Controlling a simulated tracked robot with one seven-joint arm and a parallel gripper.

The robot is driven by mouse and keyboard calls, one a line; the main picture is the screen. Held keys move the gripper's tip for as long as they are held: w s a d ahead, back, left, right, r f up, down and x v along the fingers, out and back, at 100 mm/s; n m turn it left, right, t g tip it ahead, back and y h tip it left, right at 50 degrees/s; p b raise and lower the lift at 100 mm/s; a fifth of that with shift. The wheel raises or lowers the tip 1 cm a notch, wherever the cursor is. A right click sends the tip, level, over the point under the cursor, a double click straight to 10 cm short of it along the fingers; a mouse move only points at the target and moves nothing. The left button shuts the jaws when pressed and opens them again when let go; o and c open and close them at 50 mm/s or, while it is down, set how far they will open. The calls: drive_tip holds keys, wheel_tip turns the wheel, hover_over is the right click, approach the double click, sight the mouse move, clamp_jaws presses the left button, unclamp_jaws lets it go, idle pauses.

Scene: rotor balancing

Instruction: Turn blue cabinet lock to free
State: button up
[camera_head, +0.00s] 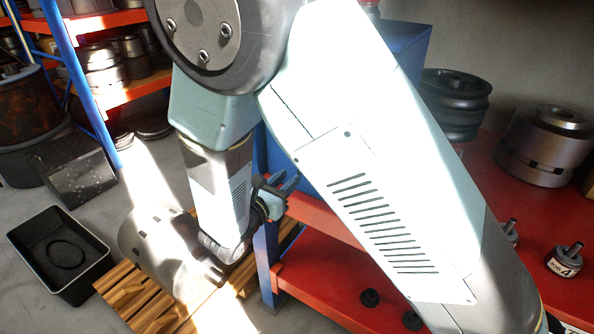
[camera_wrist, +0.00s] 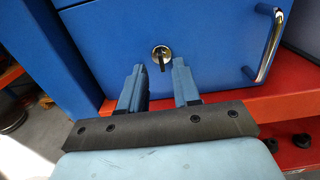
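The blue cabinet (camera_wrist: 210,50) fills the upper part of the wrist view. Its lock (camera_wrist: 161,56) is a round silver disc with a dark key-like tab that points downward. My gripper (camera_wrist: 158,75) is open, with its two fingers apart just below the lock and nothing between them. The fingers appear short of the tab, though the exact gap is hard to tell. In the head view my gripper (camera_head: 284,187) is beside the blue cabinet (camera_head: 402,50), which my arm largely covers. The lock is hidden there.
A silver bar handle (camera_wrist: 269,45) stands out right of the lock. The cabinet sits on a red shelf (camera_head: 540,240) with metal rotors (camera_head: 545,145). A wooden pallet (camera_head: 150,300) with a large cylinder (camera_head: 160,250) and a black bin (camera_head: 62,255) stand on the floor to the left.

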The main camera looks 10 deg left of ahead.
drive_tip(key=shift+x, duration=2.55)
clamp_jaws()
